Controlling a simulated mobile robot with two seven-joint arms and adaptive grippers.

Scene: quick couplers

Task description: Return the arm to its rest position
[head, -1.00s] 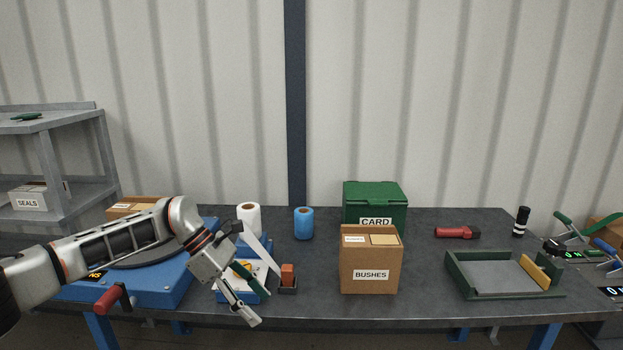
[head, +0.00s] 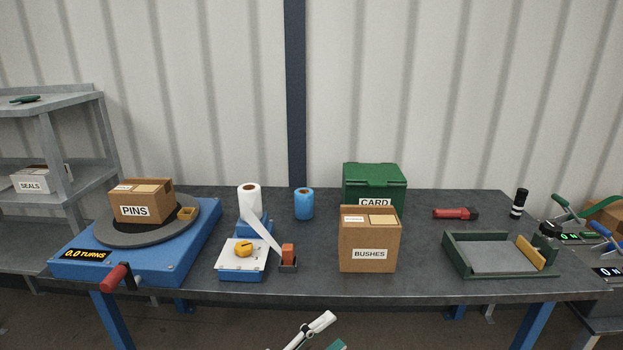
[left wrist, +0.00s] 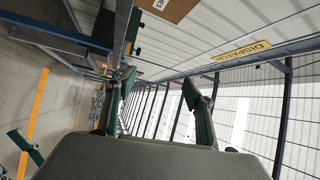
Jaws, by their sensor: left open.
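My left gripper (head: 328,336) shows only in part at the bottom edge of the head view, in front of the table's front edge and below it. One pale finger and a bit of green pad are visible; the rest of the arm is out of frame. In the left wrist view my left gripper (left wrist: 160,98) has its two fingers apart with nothing between them. It is clear of the table's objects. My right gripper is not in view.
Wire fencing (left wrist: 262,95) shows in the left wrist view.

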